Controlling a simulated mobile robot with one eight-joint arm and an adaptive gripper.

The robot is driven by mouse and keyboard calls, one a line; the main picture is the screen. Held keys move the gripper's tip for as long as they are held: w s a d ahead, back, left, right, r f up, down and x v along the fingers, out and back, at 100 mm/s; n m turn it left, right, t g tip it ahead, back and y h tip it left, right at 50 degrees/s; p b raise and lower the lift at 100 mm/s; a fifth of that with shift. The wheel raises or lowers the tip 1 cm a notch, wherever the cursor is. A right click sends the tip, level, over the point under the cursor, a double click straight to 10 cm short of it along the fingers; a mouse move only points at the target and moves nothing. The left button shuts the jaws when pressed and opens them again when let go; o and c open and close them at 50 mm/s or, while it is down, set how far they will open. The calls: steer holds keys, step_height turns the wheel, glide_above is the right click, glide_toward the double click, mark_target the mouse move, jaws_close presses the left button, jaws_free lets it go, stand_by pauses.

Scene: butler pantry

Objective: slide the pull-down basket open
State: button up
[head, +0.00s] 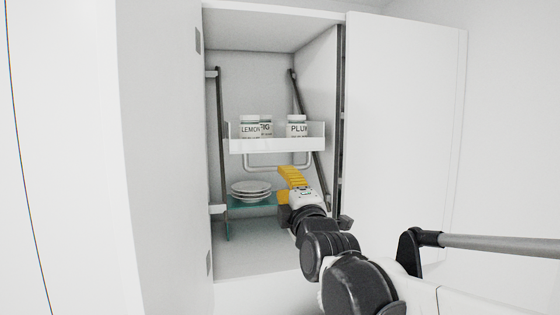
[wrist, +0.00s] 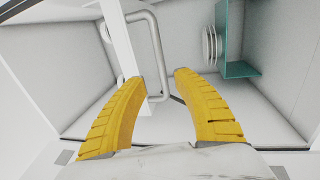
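The pull-down basket (head: 275,145) is a white tray holding labelled jars, raised inside the open cabinet between two dark side arms. Its pale U-shaped handle (head: 262,168) hangs under the front edge. My gripper (head: 287,180) has yellow fingers and is just below the right part of the handle in the head view. In the wrist view my gripper (wrist: 161,77) is open, fingers apart. The handle (wrist: 155,50) runs beyond the fingertips there, its lower end showing in the gap between them. I cannot tell whether a finger touches it.
A stack of plates (head: 251,189) sits on a teal glass shelf (head: 264,201) below the basket, left of my gripper. The cabinet door (head: 405,110) stands open at the right. A pale wall or panel (head: 165,150) flanks the left. The cabinet floor (head: 240,262) is clear.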

mark_target(276, 170)
steer(key=p+x, duration=0.2)
steer(key=x, duration=0.7)
jaws_close()
